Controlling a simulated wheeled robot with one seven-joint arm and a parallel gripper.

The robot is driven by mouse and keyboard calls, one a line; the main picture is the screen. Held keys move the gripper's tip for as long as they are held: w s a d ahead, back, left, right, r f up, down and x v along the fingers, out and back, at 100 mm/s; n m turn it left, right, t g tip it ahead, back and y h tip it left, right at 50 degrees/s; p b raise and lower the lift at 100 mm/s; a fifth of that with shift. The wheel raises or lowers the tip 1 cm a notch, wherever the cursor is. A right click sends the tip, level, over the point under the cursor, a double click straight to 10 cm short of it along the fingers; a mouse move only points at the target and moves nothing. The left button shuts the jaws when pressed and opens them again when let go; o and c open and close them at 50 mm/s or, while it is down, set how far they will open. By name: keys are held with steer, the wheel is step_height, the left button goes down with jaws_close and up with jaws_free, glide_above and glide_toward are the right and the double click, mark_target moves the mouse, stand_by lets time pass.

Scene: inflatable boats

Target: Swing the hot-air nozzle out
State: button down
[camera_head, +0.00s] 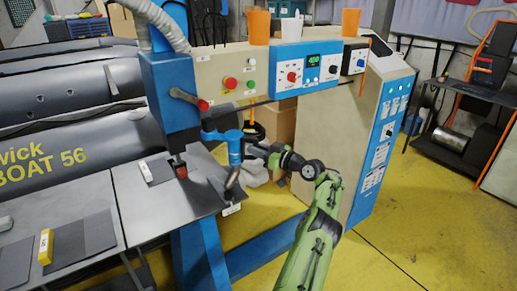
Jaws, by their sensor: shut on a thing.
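The hot-air nozzle (232,178) is a grey metal tube angled down from a blue holder (235,146) on a short blue swing arm. It stands over the right end of the grey work table, right of the machine's red-tipped roller head (178,166). My gripper (246,149), at the end of my green arm, reaches in from the right and is shut on the blue holder of the nozzle. The fingertips are small and partly hidden against it.
The beige and blue control cabinet (370,130) stands close behind my arm, with orange cups (259,26) on top. A lever (188,98) juts from the blue machine column. Grey boat tubes (60,155) fill the left. Yellow floor (425,215) is clear at right.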

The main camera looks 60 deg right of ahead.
steer(key=shift+w+r, duration=0.2)
steer(key=shift+r, duration=0.2)
steer(key=c, duration=1.4)
jaws_free()
steer(key=shift+o, duration=1.1)
steer(key=shift+w+d+f, duration=0.1)
steer(key=shift+w, duration=0.05)
steer(key=shift+o, duration=0.3)
steer(key=shift+w+d+f, duration=0.1)
steer(key=shift+w+f, duration=0.05)
steer(key=shift+w, duration=0.05)
steer(key=shift+s, duration=0.15)
steer(key=shift+f, duration=0.1)
steer(key=shift+s, duration=0.15)
steer(key=s+a, duration=0.3)
steer(key=s, duration=1.2)
